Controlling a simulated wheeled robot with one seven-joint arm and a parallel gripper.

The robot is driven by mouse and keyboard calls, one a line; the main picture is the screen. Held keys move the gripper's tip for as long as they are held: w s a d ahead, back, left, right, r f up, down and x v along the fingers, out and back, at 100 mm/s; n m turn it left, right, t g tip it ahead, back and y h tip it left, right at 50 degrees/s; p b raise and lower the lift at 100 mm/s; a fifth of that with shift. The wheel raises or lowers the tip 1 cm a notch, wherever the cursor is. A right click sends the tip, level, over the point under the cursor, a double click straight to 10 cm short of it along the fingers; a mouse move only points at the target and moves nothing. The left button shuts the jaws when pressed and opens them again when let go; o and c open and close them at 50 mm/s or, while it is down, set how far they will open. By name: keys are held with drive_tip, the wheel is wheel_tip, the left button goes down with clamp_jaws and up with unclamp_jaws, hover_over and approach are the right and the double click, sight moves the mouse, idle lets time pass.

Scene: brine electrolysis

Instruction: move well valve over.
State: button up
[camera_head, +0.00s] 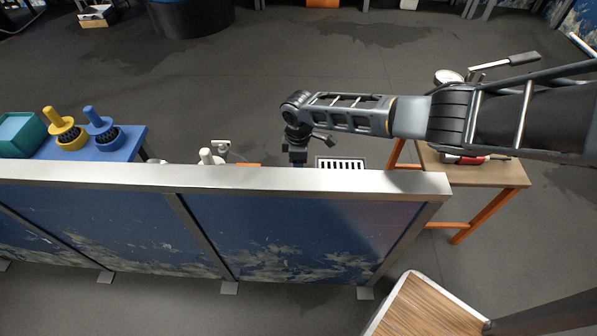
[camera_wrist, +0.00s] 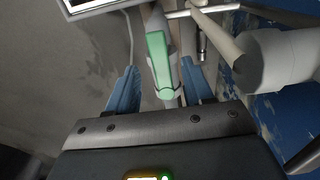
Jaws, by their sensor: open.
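In the wrist view a green lever handle (camera_wrist: 160,62), which looks like the valve's, sits between the two blue fingers of my gripper (camera_wrist: 160,70). The fingers are apart, one on each side of the lever, with a gap visible on the left; contact on the right is hard to tell. In the head view my gripper (camera_head: 298,160) points down behind the partition, and its fingertips and the green lever are hidden there.
A blue-paneled partition (camera_head: 300,230) with a pale top rail stands in front of my gripper. White fittings (camera_head: 207,157) show behind it, and a pale pipe (camera_wrist: 280,60) is close on the right in the wrist view.

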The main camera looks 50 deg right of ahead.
drive_tip(key=shift+f+b, duration=0.5)
drive_tip(key=shift+f, duration=0.95)
drive_tip(key=shift+c, duration=0.2)
clamp_jaws()
